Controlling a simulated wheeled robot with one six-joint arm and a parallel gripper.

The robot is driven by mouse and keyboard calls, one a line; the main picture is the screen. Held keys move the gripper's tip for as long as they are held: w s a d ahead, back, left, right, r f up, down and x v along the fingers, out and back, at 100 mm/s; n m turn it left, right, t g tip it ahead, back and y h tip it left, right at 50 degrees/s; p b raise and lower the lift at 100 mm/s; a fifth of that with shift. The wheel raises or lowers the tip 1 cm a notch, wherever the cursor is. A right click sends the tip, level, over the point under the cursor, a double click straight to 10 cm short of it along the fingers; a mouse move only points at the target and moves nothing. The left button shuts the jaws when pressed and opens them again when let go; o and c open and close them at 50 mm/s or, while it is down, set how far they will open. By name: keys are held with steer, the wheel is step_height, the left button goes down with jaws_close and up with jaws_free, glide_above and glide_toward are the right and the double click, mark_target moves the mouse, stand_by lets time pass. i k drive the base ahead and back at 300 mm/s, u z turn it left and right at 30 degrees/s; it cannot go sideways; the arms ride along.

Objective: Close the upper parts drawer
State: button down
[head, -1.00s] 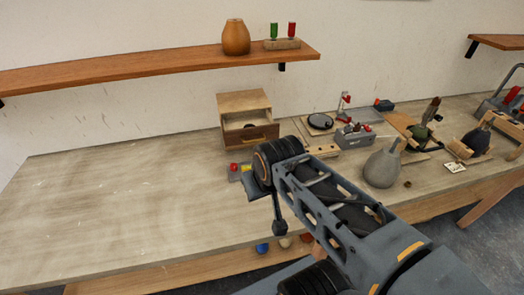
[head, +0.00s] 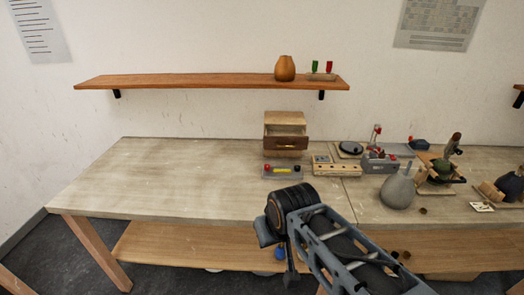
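The small wooden parts drawer cabinet (head: 286,118) stands at the back of the workbench, right of its middle, under the shelf's right end. Its upper drawer (head: 286,143) is pulled out toward me. The drawer has a darker brown front with a small light handle, and its inside shows above the front. I cannot make out what is in it. Any lower drawer is hard to tell apart. My arm reaches up from the bottom right, and its dark joint is in front of the bench, well short of the drawer. I cannot see my gripper's fingers.
A grey block with red and yellow parts (head: 282,171) sits just in front of the cabinet. A wooden block with holes (head: 336,167) is to its right, then a grey vase (head: 398,190). The bench's left half is clear. A shelf (head: 200,80) hangs above.

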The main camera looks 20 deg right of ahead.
mark_target(296, 139)
steer(key=u, duration=0.9)
steer(key=i, duration=1.05)
steer(key=z, duration=1.4)
